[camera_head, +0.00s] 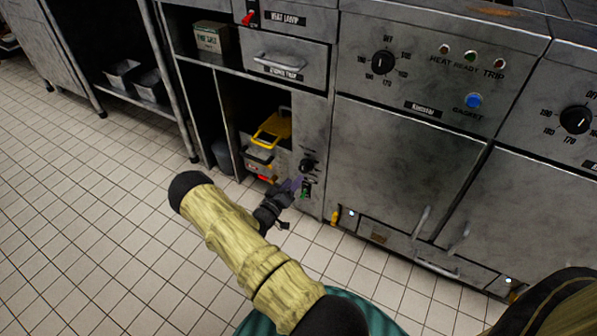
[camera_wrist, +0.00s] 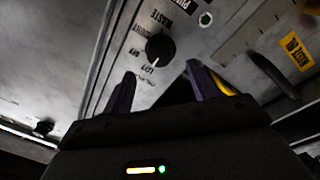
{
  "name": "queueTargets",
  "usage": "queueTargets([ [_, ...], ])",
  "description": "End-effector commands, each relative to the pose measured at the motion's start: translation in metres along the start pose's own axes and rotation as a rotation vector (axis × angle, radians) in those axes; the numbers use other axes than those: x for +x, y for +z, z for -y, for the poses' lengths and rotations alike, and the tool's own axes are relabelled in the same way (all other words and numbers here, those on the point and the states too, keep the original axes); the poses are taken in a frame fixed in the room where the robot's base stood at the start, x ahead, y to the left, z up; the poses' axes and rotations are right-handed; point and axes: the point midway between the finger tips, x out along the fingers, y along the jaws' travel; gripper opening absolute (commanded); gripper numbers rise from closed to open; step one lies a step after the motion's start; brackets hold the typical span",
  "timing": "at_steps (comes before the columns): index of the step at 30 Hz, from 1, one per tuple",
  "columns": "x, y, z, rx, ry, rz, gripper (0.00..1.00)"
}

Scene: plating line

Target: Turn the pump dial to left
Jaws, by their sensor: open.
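The pump dial (camera_wrist: 160,48) is a round black knob on a grey metal panel. In the wrist view its white pointer mark is at its lower edge, near a small label that seems to read "LEFT". Other labels, including "WASTE", stand around it. In the head view the dial (camera_head: 307,165) is on the narrow panel beside the open bay; its setting is too small to read there. My gripper (camera_head: 294,186) is just below and left of the dial. In the wrist view my gripper (camera_wrist: 163,84) is open and empty, its purple fingertips apart from the dial.
A green-lit switch (camera_head: 305,189) sits below the dial, close to my gripper. The open bay at left holds a yellow-handled container (camera_head: 272,130). A fryer front (camera_head: 400,165) with a black thermostat knob (camera_head: 383,62) stands at right. The tiled floor is clear at left.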

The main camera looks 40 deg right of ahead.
Motion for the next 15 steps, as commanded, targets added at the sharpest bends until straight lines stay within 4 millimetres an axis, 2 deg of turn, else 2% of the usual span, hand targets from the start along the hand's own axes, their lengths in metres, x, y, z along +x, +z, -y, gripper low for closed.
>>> queueTargets([
  [1, -0.011, -0.003, -0.002, 0.0, -0.003, -0.001, 0.59],
  [9, -0.066, -0.003, -0.002, 0.0, -0.001, -0.002, 0.59],
  [15, -0.098, -0.001, -0.002, 0.0, 0.001, -0.001, 0.59],
])
